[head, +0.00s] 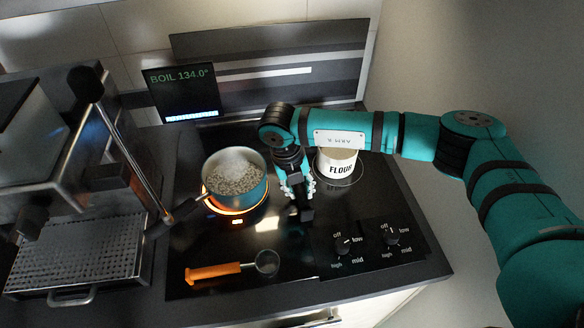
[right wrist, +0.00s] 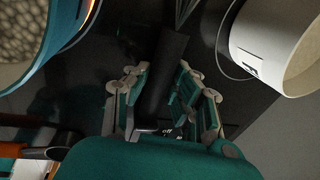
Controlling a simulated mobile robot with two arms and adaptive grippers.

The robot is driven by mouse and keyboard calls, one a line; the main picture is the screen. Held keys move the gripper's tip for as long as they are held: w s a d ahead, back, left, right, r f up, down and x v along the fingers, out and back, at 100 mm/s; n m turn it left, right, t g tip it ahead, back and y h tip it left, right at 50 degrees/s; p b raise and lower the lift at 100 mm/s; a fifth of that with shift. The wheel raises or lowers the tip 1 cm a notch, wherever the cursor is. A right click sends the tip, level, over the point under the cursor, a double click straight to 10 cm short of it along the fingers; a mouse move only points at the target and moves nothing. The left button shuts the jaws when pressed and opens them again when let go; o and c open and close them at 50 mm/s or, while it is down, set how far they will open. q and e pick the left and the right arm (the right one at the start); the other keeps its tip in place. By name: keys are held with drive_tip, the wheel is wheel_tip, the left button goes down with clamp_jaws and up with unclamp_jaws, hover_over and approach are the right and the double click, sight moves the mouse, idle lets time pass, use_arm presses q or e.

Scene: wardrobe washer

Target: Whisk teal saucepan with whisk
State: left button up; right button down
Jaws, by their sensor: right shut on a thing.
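The teal saucepan (head: 250,199) stands on a glowing orange burner, its dark handle pointing to the lower left. It holds pale, lumpy contents, with steam above; part of it shows at the upper left of the right wrist view (right wrist: 64,28). My right gripper (head: 297,190) is just right of the saucepan, apart from it, low over the black cooktop. It is shut on the whisk's black handle (right wrist: 166,75). The whisk's wires (right wrist: 183,12) show at the top edge of the right wrist view; in the head view they are hidden. My left gripper is not in view.
A white flour canister (head: 337,167) stands close right of my right gripper. Two knobs (head: 343,246) are at the front right. An espresso machine (head: 78,200) stands left. A screen (head: 184,92) reads BOIL 134.0°.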

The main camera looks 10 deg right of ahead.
drive_tip(key=shift+r+p, duration=1.25)
drive_tip(key=shift+r, duration=1.85)
